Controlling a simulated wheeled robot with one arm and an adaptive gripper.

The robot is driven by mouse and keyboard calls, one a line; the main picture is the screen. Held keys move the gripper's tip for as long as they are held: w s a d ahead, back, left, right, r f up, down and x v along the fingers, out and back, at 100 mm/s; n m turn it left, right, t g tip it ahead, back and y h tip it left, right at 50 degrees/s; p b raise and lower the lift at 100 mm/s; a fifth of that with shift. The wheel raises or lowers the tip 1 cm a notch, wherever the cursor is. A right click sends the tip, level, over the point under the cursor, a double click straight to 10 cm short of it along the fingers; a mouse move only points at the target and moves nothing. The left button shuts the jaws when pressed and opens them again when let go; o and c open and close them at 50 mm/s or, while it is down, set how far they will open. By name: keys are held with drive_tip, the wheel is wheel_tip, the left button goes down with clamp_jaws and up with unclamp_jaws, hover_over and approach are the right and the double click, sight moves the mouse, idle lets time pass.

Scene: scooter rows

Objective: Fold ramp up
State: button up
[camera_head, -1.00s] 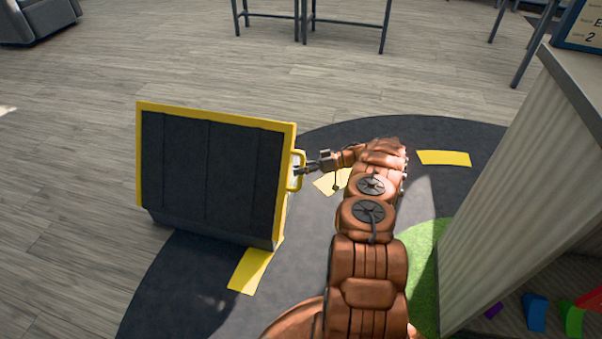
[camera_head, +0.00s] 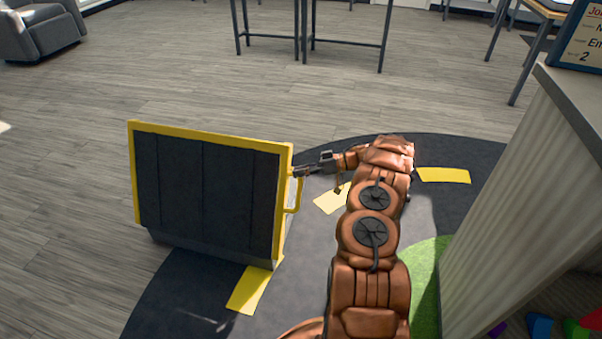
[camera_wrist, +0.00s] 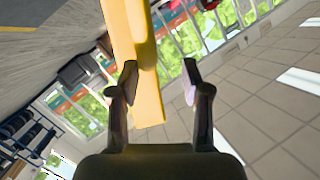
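The ramp (camera_head: 205,195) stands nearly upright at left centre in the head view, a dark ribbed panel with a yellow frame. Its yellow handle (camera_head: 293,197) sticks out from the right edge. My gripper (camera_head: 300,172) is at the upper end of this handle, close to the frame's top right corner. In the wrist view my gripper (camera_wrist: 160,67) has its two fingers apart. A yellow bar (camera_wrist: 145,80) runs beside the left finger and partly into the gap. I cannot tell whether that finger touches it.
A dark round mat (camera_head: 400,160) with yellow marks (camera_head: 443,175) lies under the ramp and my arm. A ribbed counter (camera_head: 525,190) stands close on the right. Tables (camera_head: 350,40) and a grey armchair (camera_head: 45,30) are farther back. The wooden floor at left is clear.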

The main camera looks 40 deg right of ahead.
drive_tip(key=p+v, duration=0.2)
drive_tip(key=v, duration=0.7)
idle(0.9)
drive_tip(key=shift+r+p, duration=0.3)
drive_tip(key=shift+p, duration=0.45)
drive_tip(key=shift+f, duration=0.1)
